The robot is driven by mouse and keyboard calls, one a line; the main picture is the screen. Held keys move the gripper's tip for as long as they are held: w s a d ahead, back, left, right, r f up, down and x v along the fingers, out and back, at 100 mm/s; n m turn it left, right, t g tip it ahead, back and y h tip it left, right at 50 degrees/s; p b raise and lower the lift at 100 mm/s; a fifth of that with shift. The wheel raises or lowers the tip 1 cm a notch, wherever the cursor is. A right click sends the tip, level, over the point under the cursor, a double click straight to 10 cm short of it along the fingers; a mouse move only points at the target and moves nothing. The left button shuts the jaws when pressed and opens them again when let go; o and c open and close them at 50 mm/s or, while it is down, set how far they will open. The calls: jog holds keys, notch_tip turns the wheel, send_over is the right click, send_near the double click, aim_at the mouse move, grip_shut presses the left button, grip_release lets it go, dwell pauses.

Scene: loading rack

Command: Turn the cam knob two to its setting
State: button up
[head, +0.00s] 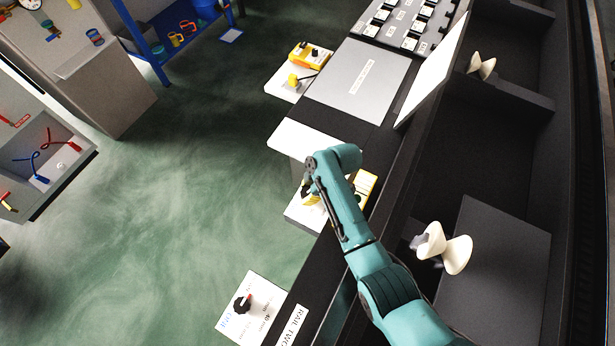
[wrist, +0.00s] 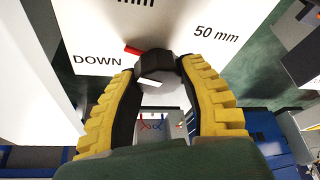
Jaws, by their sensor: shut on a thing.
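In the wrist view a dark knob (wrist: 154,66) with a red pointer stands on a white plate (wrist: 100,30). The plate reads "DOWN" at the left, "50 mm" at the right and a partly cut-off "mm" at the top. The red pointer points left, just above "DOWN". The yellow-and-black fingers of my gripper (wrist: 157,76) are shut on the knob, one on each side. In the head view my gripper (head: 307,191) is over a white and yellow plate beside the dark rail; the held knob is hard to make out there. The knob's number is not readable.
Another dark knob (head: 243,303) with a red mark stands on a white plate at the bottom, near a "RAIL TWO" label (head: 296,325). A yellow box (head: 311,55) sits farther up the rack. Cream rollers (head: 443,248) are at the right. Green floor lies open at the left.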

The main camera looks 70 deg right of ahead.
jog(key=shift+a+f+n+g+y+b, duration=0.1)
jog(key=shift+f+n+g+y+b, duration=0.15)
jog(key=shift+n, duration=0.6)
jog(key=shift+f+n+g+y+b, duration=0.15)
jog(key=shift+n+y+b, duration=0.15)
jog(key=shift+n, duration=0.55)
jog(key=shift+r+y, duration=0.15)
jog(key=shift+y, duration=0.1)
jog(key=o, duration=1.2)
jog(key=shift+r, duration=0.15)
jog(key=shift+r, duration=0.25)
jog(key=v, duration=1.1)
jog(key=shift+s+r, duration=0.2)
jog(key=shift+r, duration=0.05)
